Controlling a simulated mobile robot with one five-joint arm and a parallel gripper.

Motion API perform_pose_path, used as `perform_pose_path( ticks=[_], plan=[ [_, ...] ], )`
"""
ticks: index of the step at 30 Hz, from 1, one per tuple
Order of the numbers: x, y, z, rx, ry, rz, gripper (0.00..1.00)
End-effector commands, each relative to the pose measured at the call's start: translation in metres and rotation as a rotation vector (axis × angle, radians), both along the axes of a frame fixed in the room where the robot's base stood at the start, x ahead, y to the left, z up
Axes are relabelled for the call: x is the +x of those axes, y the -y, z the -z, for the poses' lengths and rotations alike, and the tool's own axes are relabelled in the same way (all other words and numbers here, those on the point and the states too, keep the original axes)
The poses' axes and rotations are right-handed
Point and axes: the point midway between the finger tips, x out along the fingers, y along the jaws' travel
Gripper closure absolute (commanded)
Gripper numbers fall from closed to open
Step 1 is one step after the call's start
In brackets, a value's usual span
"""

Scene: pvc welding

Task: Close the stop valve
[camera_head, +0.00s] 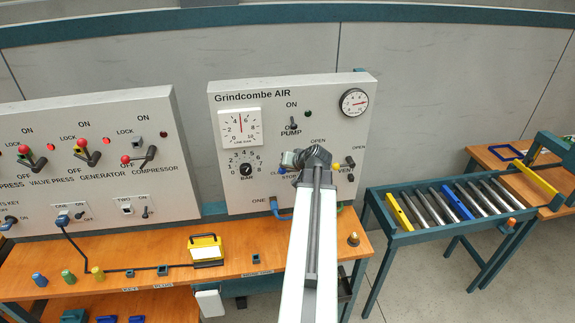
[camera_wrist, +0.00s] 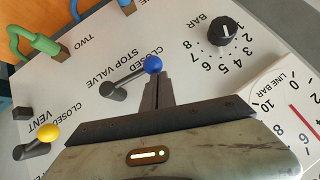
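The stop valve is a grey lever with a blue knob on the air panel. In the wrist view its blue knob (camera_wrist: 153,64) lies beside the word CLOSED, and its dark pivot (camera_wrist: 113,91) is to the lower left. The knob also shows in the head view (camera_head: 282,171), at the left by CLOSED. My gripper (camera_wrist: 157,80) looks shut, with its narrow fingers together and their tips right at the knob. I cannot tell whether they touch it. In the head view, my gripper (camera_head: 291,160) and arm hide the valve's pivot.
The vent lever's yellow knob (camera_wrist: 48,132) is to the lower left in the wrist view. The black BAR dial (camera_wrist: 222,33) is at upper right. A line gauge (camera_head: 240,126) is left of my arm. A roller table (camera_head: 450,205) stands right of the bench.

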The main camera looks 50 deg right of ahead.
Motion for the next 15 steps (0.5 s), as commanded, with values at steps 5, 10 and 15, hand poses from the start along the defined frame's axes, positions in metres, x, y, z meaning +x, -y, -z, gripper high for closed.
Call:
perform_pose_path(
  ticks=[5,10,15],
  plan=[
    [0.0002,-0.0004,0.0076,0.001,0.001,0.005,1.00],
    [0.0001,-0.0004,0.0102,0.002,0.001,0.007,1.00],
    [0.0002,-0.0009,0.0114,0.003,0.000,0.007,1.00]
  ],
)
